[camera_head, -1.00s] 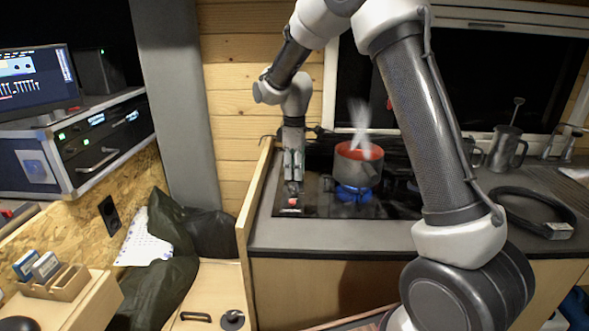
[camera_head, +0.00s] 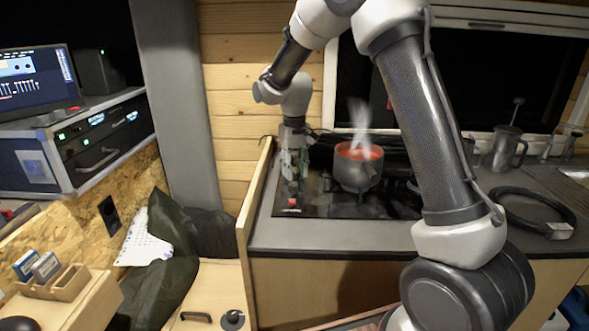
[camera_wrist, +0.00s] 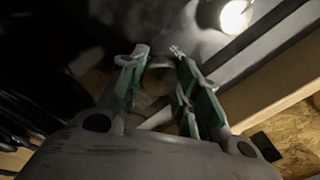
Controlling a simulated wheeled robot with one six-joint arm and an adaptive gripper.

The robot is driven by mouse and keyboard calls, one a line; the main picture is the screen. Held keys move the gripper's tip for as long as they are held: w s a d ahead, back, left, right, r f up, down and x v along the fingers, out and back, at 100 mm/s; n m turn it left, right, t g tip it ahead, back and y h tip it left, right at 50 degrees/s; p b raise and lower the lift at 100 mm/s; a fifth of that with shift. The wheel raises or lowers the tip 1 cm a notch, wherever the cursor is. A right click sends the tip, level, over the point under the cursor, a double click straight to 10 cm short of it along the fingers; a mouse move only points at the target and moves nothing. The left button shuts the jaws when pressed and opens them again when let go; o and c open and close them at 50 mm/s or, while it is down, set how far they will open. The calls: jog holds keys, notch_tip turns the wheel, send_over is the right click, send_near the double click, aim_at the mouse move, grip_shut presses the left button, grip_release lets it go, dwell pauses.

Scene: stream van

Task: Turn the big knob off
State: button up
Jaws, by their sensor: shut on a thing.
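A grey pot with a red inside (camera_head: 357,170) stands on the hob to the right and steams. No flame shows under it.
A wooden side panel (camera_head: 256,195) rises just left of the hob. The grey counter front edge (camera_head: 330,240) is clear.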

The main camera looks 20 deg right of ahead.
aim_at(294, 169)
jog(key=shift+m, duration=1.5)
jog(key=shift+r, duration=0.1)
jog(key=o, duration=1)
notch_tip(294, 169, up, 12)
jog(key=shift+f, duration=0.1)
